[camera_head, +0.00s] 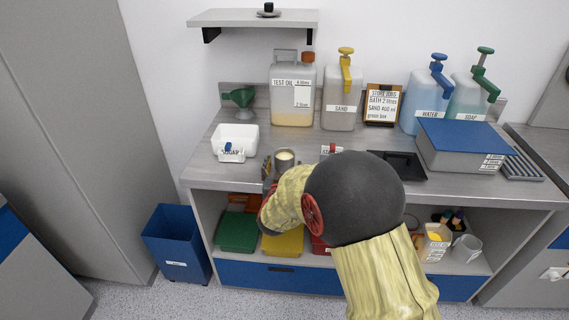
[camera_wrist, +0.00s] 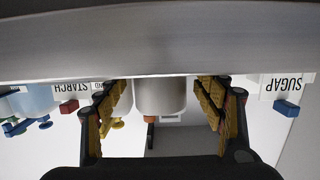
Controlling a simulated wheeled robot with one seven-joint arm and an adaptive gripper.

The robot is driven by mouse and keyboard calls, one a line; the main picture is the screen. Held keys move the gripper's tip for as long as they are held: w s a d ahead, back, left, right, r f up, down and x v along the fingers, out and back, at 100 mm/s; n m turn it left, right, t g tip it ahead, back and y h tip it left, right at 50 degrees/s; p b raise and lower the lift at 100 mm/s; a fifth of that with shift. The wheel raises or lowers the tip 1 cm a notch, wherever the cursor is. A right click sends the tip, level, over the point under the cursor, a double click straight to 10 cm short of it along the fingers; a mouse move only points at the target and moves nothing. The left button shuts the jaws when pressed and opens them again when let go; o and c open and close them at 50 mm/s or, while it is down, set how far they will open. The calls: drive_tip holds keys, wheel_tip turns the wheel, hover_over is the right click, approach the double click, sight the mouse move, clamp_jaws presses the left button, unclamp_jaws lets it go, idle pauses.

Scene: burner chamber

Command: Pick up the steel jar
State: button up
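The steel jar (camera_head: 285,158) stands near the front edge of the bench, with pale cream contents showing at its open top. In the wrist view, which is upside down, the grey jar (camera_wrist: 161,95) shows between the two fingers, with a gap on each side. My gripper (camera_wrist: 163,88) is open, one ribbed yellow-brown finger on each side of the jar's line. In the head view my gripper (camera_head: 273,172) is at the jar, mostly hidden by my arm. How deep the fingers reach around the jar is unclear.
The white sugar tub (camera_head: 236,141) stands left of the jar. The test oil container (camera_head: 292,90) and sand container (camera_head: 342,100) stand behind it. The bench edge (camera_wrist: 160,45) spans the wrist view.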

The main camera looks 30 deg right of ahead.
sight(285, 150)
drive_tip(key=c, duration=1.3)
drive_tip(key=shift+r, duration=0.3)
drive_tip(key=shift+r+p, duration=1.25)
drive_tip(key=shift+r, duration=0.25)
drive_tip(key=s+d+r+p, duration=0.3)
drive_tip(key=s+r+p, duration=0.2)
drive_tip(key=s+r, duration=0.4)
drive_tip(key=shift+s+r+p, duration=0.25)
drive_tip(key=shift+s+p, duration=0.1)
drive_tip(key=shift+s, duration=1.85)
drive_tip(key=shift+s, duration=0.1)
